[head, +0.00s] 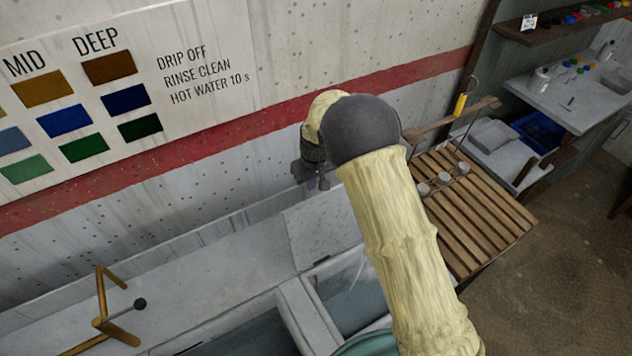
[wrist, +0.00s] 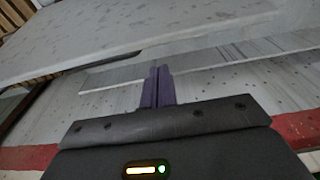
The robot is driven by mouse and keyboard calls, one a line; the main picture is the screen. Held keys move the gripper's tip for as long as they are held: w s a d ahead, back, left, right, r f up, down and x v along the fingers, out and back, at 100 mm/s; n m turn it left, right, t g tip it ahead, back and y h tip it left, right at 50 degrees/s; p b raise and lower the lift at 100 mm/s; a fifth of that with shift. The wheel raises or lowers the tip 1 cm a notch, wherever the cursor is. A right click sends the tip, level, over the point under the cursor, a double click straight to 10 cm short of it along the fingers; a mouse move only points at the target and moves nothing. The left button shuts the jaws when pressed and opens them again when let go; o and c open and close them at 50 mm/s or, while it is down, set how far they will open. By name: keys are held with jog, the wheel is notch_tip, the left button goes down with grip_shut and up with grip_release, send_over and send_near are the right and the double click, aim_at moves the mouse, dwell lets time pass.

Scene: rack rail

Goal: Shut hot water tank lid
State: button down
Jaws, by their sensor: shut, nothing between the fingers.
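The hot water tank lid (head: 325,228) looks like a pale grey speckled panel, standing raised at the back of the tank against the wall side. The tank (head: 297,310) lies below it, its opening partly hidden by my arm. My gripper (head: 322,184) hangs above the lid's upper edge, close to the wall. In the wrist view, the purple fingers (wrist: 160,70) are together with nothing between them. A broad grey panel that appears to be the lid (wrist: 130,40) fills the top of that view, beyond the fingertips. I cannot tell whether they touch it.
A brass frame with a dark knob (head: 104,312) stands at the lower left. A slatted wooden rack (head: 490,225) with small cups is right of the tank. The wall with a red stripe (head: 240,135) is close behind my gripper. Open floor (head: 560,280) lies at the right.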

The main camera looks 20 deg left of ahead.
jog(key=shift+s+d+r+p, duration=0.3)
jog(key=shift+s+d+p, duration=0.2)
jog(key=shift+s+d, duration=0.4)
